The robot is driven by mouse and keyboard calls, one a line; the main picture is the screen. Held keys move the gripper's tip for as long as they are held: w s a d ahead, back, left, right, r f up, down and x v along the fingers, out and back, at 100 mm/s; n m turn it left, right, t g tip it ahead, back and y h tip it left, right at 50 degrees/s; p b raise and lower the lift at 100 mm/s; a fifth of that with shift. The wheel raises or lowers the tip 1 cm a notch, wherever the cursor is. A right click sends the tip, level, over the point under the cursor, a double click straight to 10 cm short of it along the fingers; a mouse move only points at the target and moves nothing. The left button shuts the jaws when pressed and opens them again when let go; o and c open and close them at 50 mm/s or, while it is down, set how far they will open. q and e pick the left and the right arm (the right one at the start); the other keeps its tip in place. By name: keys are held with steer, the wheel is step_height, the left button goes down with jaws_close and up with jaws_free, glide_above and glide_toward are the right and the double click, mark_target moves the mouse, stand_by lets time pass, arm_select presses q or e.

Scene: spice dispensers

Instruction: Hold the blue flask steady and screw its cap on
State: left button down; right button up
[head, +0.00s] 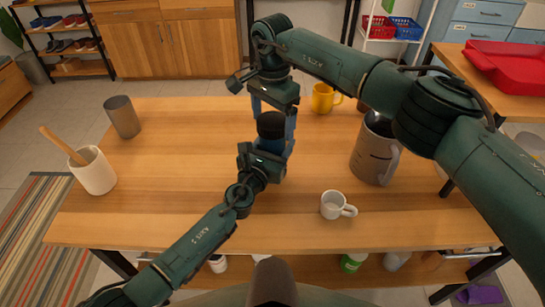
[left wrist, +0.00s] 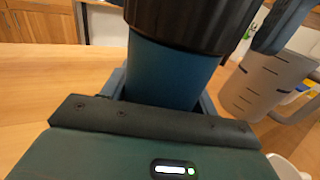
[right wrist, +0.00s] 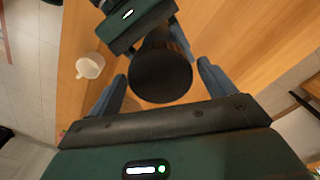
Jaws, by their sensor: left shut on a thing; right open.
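The blue flask (left wrist: 168,75) stands upright on the wooden table in the left wrist view. Its wide black cap (right wrist: 160,76) sits at its top. In the head view the cap (head: 270,124) shows between the two arms, with the flask's body mostly hidden. My left gripper (head: 264,158) is shut on the flask's body from the near side. My right gripper (right wrist: 160,88) is open, with one blue finger on each side of the cap and a visible gap at both. How far the cap is threaded cannot be told.
A grey measuring jug (head: 371,152) and a white mug (head: 333,205) stand to the right. A yellow mug (head: 323,98) is behind. A metal cup (head: 122,117) and a white pot with a wooden spoon (head: 93,171) are at the left. The table's left-middle (head: 185,165) is clear.

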steer(key=shift+f, duration=0.2)
steer(key=c, duration=1)
steer(key=m, duration=0.6)
steer(key=shift+m, duration=0.4)
steer(key=m, duration=1)
steer(key=shift+m, duration=0.4)
steer(key=m, duration=1.1)
steer(key=o, duration=1.2)
steer(key=shift+c, duration=0.2)
